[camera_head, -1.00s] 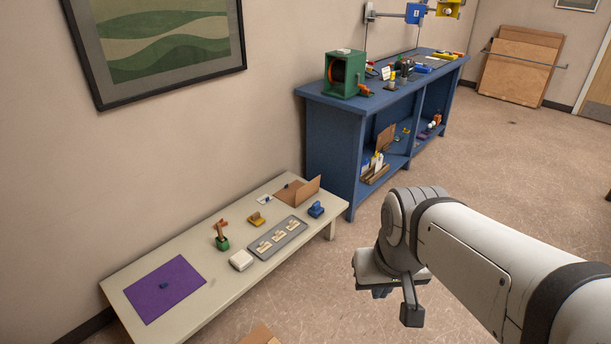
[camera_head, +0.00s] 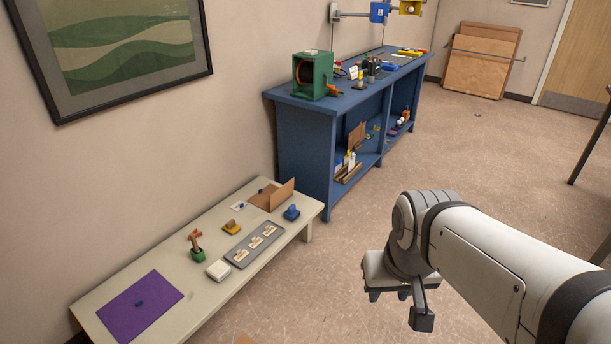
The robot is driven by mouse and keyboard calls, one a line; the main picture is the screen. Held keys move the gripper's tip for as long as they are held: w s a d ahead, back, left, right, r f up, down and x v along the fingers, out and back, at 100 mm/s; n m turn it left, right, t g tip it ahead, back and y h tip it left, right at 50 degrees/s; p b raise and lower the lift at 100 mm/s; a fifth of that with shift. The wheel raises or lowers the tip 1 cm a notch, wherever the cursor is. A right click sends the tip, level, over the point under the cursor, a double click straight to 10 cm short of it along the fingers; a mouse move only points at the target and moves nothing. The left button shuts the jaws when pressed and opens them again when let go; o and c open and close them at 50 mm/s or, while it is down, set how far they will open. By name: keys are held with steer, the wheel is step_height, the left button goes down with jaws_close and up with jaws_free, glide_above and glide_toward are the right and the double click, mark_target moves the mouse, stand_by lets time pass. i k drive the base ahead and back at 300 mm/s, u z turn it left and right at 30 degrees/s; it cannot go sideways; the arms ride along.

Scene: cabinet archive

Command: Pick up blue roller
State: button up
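A small blue object with a rounded top (camera_head: 291,213) sits near the right end of the low cream table (camera_head: 203,303). It looks like the blue roller, but it is too small to be sure. A smaller dark blue piece (camera_head: 139,303) lies on the purple mat (camera_head: 118,320) at the table's near left end. My gripper (camera_head: 388,296) hangs fingers down over the floor, to the right of the low table and well apart from it. Its two fingertips show with a gap between them, and nothing is seen in it.
The low table also holds a grey tray (camera_head: 237,262) with pale pieces, a white block (camera_head: 218,270), a green holder (camera_head: 197,254), a yellow item (camera_head: 232,227) and an open cardboard box (camera_head: 282,195). A blue cabinet (camera_head: 302,150) stands behind. The floor to the right is largely clear.

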mark_target(291, 214)
steer(key=z, duration=0.65)
steer(key=i, duration=2.35)
steer(key=u, duration=1.8)
steer(key=i, duration=1.05)
